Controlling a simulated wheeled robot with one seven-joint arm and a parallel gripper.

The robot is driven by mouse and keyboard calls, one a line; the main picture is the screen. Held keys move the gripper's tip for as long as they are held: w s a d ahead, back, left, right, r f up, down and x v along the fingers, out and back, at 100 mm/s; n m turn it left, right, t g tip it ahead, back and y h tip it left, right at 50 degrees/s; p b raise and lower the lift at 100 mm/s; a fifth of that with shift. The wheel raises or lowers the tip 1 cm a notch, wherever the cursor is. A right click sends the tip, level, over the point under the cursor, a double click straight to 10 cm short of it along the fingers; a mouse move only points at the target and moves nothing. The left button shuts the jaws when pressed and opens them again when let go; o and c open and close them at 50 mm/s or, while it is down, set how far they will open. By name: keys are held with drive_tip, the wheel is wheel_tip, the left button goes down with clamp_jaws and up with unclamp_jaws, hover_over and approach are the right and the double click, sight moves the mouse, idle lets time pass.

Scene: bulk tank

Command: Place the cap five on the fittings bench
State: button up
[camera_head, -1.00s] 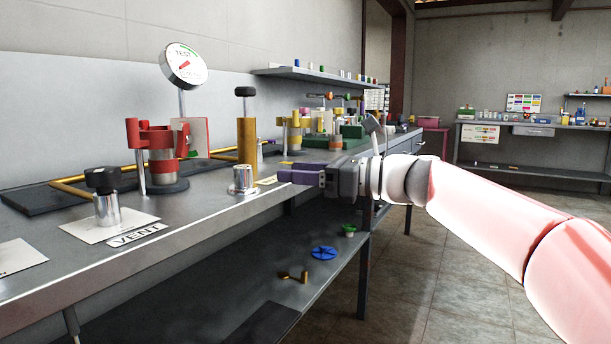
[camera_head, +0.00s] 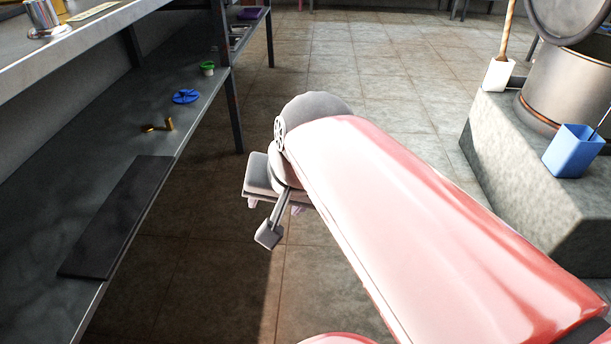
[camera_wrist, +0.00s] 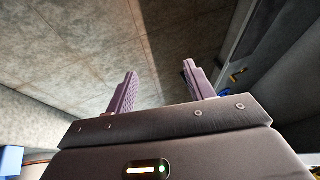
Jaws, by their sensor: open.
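My gripper (camera_head: 275,207) hangs low over the floor, to the right of the workbench, partly hidden by my wrist. In the wrist view its two purple fingers (camera_wrist: 159,76) are apart with nothing between them. A shiny metal cylinder (camera_head: 46,22) stands on the workbench top (camera_head: 95,30) at the upper left; its upper part is cut off by the frame. I cannot tell whether it is cap five, or whether this bench is the fittings bench. No label for either is readable.
The lower shelf (camera_head: 65,180) holds a dark mat (camera_head: 118,215), a brass fitting (camera_head: 160,126), a blue disc (camera_head: 186,97) and a green-and-white cup (camera_head: 207,68). A concrete plinth (camera_head: 500,150) at right carries a metal vessel (camera_head: 570,85) and a blue container (camera_head: 572,150). Floor between is clear.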

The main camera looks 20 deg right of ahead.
drive_tip(key=s+d+f+n+h, duration=0.1)
drive_tip(key=s+d+f+n, duration=0.3)
drive_tip(key=s+d, duration=0.1)
drive_tip(key=shift+s+d+h, duration=0.3)
drive_tip(key=shift+s+d, duration=0.05)
drive_tip(key=shift+d, duration=0.4)
